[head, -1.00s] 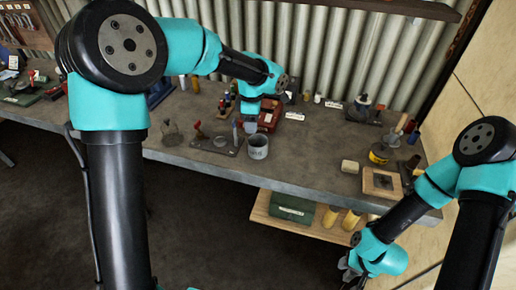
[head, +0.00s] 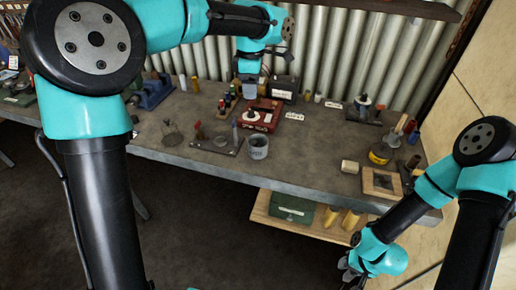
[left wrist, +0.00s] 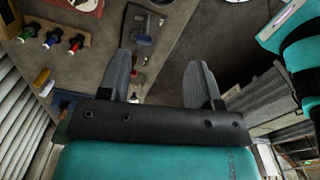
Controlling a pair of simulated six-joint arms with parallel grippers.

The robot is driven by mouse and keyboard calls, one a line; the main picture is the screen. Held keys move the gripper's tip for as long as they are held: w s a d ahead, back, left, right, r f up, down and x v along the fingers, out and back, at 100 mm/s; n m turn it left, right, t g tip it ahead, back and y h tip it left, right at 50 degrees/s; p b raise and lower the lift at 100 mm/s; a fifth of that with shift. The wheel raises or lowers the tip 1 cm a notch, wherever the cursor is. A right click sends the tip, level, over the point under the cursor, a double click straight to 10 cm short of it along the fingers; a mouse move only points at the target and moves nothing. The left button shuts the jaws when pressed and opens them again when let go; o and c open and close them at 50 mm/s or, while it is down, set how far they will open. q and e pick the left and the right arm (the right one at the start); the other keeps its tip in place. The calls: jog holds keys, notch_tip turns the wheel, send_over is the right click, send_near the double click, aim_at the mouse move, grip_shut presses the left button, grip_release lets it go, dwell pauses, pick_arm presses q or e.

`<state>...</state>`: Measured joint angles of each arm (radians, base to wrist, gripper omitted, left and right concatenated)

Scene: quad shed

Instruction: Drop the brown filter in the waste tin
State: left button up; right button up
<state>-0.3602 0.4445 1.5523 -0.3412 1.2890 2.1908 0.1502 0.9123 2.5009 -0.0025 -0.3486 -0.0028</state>
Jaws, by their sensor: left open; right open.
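The grey waste tin (head: 258,147) stands upright near the front edge of the bench, right of a flat plate with small fittings (head: 215,144). My left gripper (head: 250,78) is raised above and behind the tin, over the red device. In the left wrist view its two fingers (left wrist: 162,85) are apart with nothing between them. I cannot make out the brown filter in any view, and the inside of the tin is too small to read. My right gripper (head: 348,268) is open, low at the right, in front of the bench and away from the tin.
A red device (head: 262,116) sits behind the tin. A rack of coloured-handled tools (head: 229,101) stands left of it. A yellow tin (head: 380,154), a pale block (head: 349,167) and a wooden frame (head: 381,183) are at the right. Bare bench lies between.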

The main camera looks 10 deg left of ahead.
pick_arm(q)
jog(key=shift+r, duration=2.3)
